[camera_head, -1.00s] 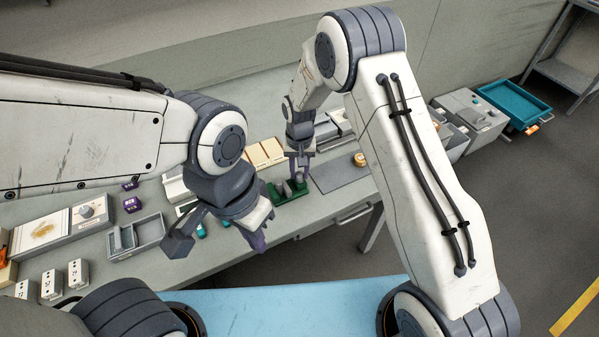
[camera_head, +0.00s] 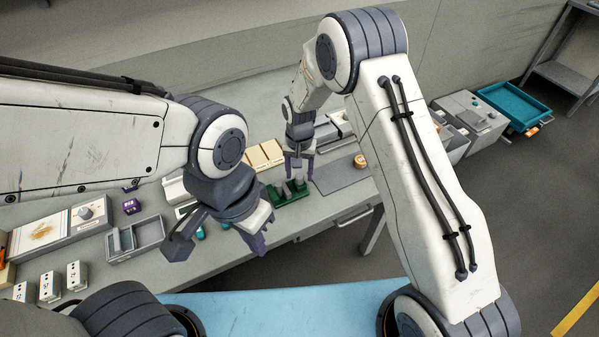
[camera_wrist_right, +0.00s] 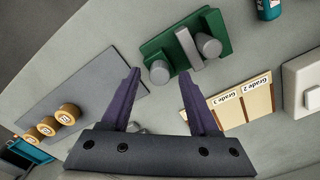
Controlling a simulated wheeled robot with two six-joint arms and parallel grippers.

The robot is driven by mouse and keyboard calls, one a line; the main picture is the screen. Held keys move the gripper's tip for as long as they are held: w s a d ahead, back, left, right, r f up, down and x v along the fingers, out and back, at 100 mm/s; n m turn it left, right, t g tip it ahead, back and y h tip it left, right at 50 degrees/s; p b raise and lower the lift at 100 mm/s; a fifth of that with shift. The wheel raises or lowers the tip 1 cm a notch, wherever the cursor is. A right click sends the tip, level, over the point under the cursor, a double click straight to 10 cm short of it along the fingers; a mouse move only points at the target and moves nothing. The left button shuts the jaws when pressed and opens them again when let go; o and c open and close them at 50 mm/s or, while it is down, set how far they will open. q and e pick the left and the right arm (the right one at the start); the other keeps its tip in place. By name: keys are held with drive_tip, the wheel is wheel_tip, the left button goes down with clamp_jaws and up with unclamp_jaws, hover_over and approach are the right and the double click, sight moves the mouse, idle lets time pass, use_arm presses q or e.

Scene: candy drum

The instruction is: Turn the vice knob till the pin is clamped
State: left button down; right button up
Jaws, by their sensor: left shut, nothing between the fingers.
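The green vice (camera_head: 290,193) sits near the front edge of the bench; in the right wrist view its green body (camera_wrist_right: 179,40) carries a grey bar (camera_wrist_right: 188,48) and two grey round parts. One round grey part (camera_wrist_right: 159,72) lies between my fingertips in that picture; the other (camera_wrist_right: 208,46) is at the far side. I cannot tell for certain which is the knob and which the pin. My right gripper (camera_head: 299,176) is open and empty above the vice, its fingers (camera_wrist_right: 160,73) apart. My left gripper (camera_head: 258,244) is shut and empty, left of the vice, past the bench edge.
A grey mat (camera_wrist_right: 85,88) lies beside the vice, with several tan cylinders (camera_wrist_right: 67,114) at its end. Tan grade-labelled panels (camera_wrist_right: 242,105) lie on the other side. A grey divided tray (camera_head: 135,240) and purple block (camera_head: 132,206) are further left.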

sight(300, 176)
drive_tip(key=shift+r, duration=0.45)
wheel_tip(300, 176, up, 10)
drive_tip(key=b, duration=0.2)
drive_tip(key=shift+f, duration=0.25)
wheel_tip(300, 176, down, 11)
drive_tip(key=n+p, duration=0.9)
drive_tip(key=p, duration=0.4)
drive_tip(key=shift+p, duration=0.35)
drive_tip(key=shift+f, duration=0.1)
